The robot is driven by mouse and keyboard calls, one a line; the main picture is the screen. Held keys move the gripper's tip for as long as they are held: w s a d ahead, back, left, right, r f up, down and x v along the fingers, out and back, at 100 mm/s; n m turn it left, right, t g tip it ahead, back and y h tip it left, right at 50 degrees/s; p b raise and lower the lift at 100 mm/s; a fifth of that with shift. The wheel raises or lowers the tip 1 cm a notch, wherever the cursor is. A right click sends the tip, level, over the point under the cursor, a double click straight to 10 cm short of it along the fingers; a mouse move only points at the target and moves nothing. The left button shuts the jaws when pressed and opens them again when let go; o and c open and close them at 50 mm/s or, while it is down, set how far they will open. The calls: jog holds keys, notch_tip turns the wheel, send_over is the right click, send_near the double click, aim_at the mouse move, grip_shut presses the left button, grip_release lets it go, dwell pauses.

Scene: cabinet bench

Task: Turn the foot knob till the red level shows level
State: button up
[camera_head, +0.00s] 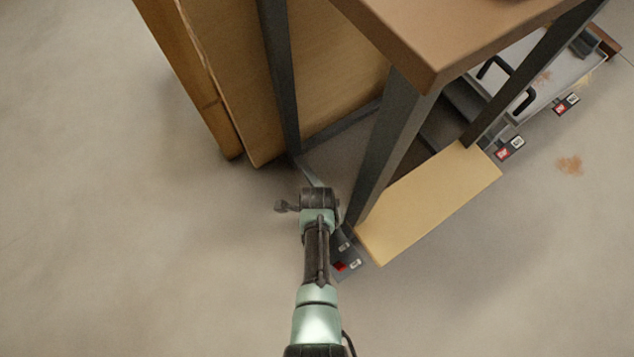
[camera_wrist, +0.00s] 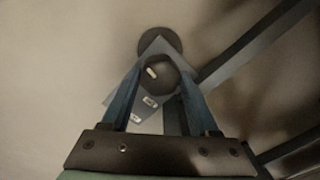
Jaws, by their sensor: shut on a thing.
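In the wrist view, my gripper (camera_wrist: 160,74) has its two blue fingers closed on the sides of a dark, many-sided foot knob (camera_wrist: 166,80) with a small white mark on it. A dark round disc (camera_wrist: 160,38) shows just beyond the knob. In the head view, my arm reaches down to the foot of the nearest bench leg; the fingers and knob are hidden there. A small red piece (camera_head: 340,267), possibly the red level, sits beside small white tags on a dark plate by that foot, partly behind my arm. Its reading is too small to tell.
The bench top (camera_head: 445,40) overhangs at upper right, with dark metal legs (camera_head: 390,140). A pale wooden board (camera_head: 430,205) lies low beside the near leg. Wooden panels (camera_head: 330,70) stand at upper left. Red-and-white tags (camera_head: 509,148) show farther right. Floor is clear at left.

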jog(key=shift+m, duration=0.3)
jog(key=o, duration=1.4)
notch_tip(320, 180, up, 13)
jog(key=p, duration=0.9)
jog(key=shift+s, duration=0.1)
